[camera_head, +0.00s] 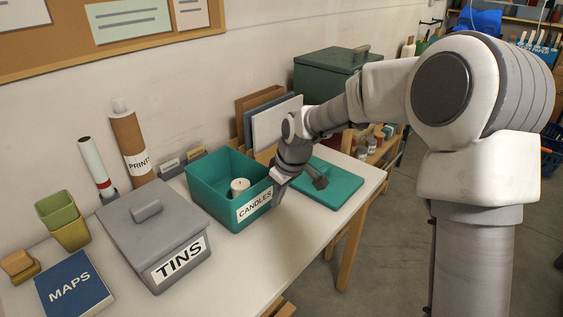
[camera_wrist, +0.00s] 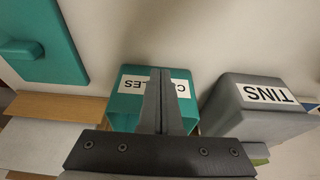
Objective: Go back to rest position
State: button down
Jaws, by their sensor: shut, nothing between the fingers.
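My gripper (camera_wrist: 163,100) is shut and empty; its two fingers lie together in the middle of the wrist view. In the head view my gripper (camera_head: 277,193) points down at the right end of the open teal candles box (camera_head: 215,208). A white candle (camera_head: 240,186) stands inside that box. The candles box (camera_wrist: 126,112) also shows behind the fingers in the wrist view, its label partly hidden. I cannot tell whether the gripper touches the box. My arm reaches over the table from the right.
The grey lidded tins box (camera_head: 150,228) stands to the left. A teal lid (camera_head: 330,186) lies flat on the white table (camera_head: 290,232) to the right of the candles box. A blue maps book (camera_head: 72,285), green cups (camera_head: 62,220) and upright rolls (camera_head: 130,142) occupy the left and back.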

jog(key=s+d+r+m+t+h+p, duration=0.1)
jog(key=s+d+r+m+p, duration=0.15)
jog(key=s+d+r, duration=0.5)
jog(key=s+d+r+m+t+h+p, duration=0.1)
jog(key=s+d+r+m+h+p, duration=0.25)
jog(key=r, duration=0.75)
jog(key=s+d+r+m+y+p, duration=0.1)
jog(key=s+d+r+m, duration=0.1)
jog(key=s, duration=0.6)
jog(key=s+d+r+m+t+y+p, duration=0.1)
jog(key=s+d+r, duration=0.3)
jog(key=s, duration=0.4)
jog(key=shift+s+d+m+t+p, duration=0.15)
jog(key=shift+d+m+t+p, duration=0.15)
jog(key=shift+d+m+p, duration=0.45)
